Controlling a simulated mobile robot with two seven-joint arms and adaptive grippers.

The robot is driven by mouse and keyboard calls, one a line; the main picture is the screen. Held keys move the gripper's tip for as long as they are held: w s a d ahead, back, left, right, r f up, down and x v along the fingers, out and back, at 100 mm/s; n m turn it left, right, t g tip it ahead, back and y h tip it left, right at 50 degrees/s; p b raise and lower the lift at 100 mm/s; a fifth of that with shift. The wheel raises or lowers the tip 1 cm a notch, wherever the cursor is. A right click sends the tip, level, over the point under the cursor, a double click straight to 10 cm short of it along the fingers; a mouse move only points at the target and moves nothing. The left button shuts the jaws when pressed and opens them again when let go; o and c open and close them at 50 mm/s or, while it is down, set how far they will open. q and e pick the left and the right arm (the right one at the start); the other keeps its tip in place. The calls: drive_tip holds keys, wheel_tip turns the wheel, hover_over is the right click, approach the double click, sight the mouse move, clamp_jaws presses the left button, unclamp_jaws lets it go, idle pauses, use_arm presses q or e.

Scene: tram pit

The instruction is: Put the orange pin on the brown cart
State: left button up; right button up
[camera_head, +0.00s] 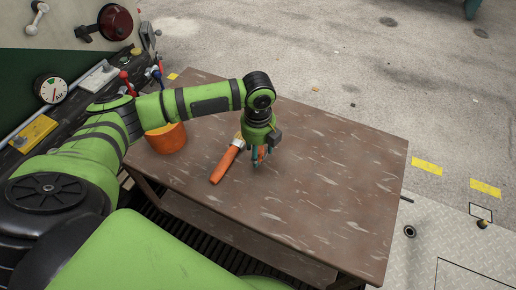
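The brown cart (330,190) stands in front of me, its streaked brown top mostly clear. An orange rod-like piece (222,168) with a paler upper end lies slantwise on the cart top; it may be the orange pin, but I cannot tell for sure. My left gripper (260,160) points down over the middle of the cart, just right of this piece. A small patch of orange shows between its fingers; whether it is a held object is too small to tell. My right gripper is out of view.
An orange pot-like container (167,139) stands at the cart's left end, partly behind my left arm. A panel with a gauge (51,89), a yellow block (34,133) and levers runs along the left. Open floor lies behind and right of the cart.

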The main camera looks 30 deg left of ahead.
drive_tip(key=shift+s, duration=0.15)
use_arm(q)
drive_tip(key=shift+r, duration=0.1)
wheel_tip(320, 180, up, 4)
drive_tip(key=shift+r+p, duration=0.1)
drive_tip(key=shift+p, duration=0.2)
wheel_tip(320, 180, up, 6)
drive_tip(key=shift+r+p, duration=0.2)
drive_tip(key=shift+p, duration=0.2)
drive_tip(key=shift+r, duration=0.8)
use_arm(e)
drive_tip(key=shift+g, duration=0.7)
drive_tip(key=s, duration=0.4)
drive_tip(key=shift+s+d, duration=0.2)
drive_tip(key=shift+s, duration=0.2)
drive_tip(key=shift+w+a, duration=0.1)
